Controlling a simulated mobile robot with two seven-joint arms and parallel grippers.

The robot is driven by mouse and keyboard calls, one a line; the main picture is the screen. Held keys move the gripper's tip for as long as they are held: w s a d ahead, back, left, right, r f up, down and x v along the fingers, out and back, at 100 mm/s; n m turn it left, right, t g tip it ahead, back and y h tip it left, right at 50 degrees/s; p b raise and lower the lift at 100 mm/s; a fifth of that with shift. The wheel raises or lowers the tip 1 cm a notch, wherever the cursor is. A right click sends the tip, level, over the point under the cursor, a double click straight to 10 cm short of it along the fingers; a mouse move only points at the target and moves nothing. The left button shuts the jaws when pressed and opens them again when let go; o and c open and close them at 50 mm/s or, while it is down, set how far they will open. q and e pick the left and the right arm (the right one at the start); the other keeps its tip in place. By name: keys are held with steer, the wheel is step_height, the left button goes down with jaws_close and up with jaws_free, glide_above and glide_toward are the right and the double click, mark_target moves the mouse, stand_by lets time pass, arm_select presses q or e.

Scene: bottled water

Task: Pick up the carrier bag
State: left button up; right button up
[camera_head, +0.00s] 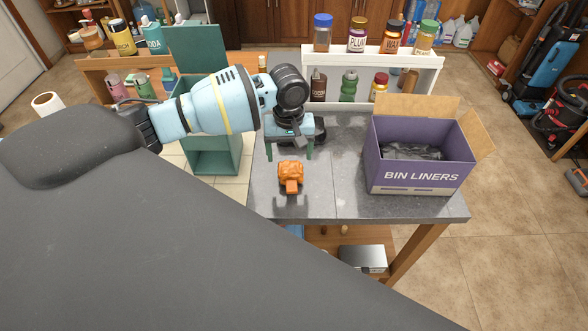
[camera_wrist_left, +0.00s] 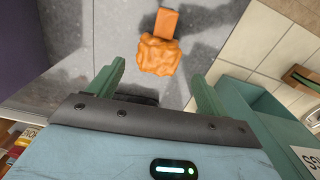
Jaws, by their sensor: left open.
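The carrier bag (camera_head: 290,174) appears as a small crumpled orange bundle with a flat tail, lying on the grey worktop. In the left wrist view the bag (camera_wrist_left: 157,54) lies beyond the fingertips, roughly centred between them. My left gripper (camera_head: 289,153) is open and empty, its two green fingers pointing down just behind the bag in the head view. The fingers also show in the left wrist view (camera_wrist_left: 158,80), apart from the bag. My right gripper is not in view.
A purple bin liners box (camera_head: 420,173) with open flaps stands right of the bag. A white shelf rack (camera_head: 372,56) with jars is at the back. A green open bin (camera_head: 212,160) stands left of the worktop (camera_head: 330,203). The worktop in front of the bag is clear.

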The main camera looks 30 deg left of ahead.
mark_target(290, 167)
arm_select(q)
steer(key=shift+s+f, duration=0.2)
steer(key=shift+f, duration=0.7)
steer(key=shift+w+f, duration=0.15)
steer(key=shift+f, duration=0.35)
step_height(290, 167, down, 5)
steer(key=shift+w+d+b, duration=0.1)
steer(key=shift+b, duration=0.25)
steer(key=c, duration=1)
steer(key=shift+r+p, duration=0.5)
steer(key=shift+r, duration=4.6)
steer(key=shift+c, duration=0.3)
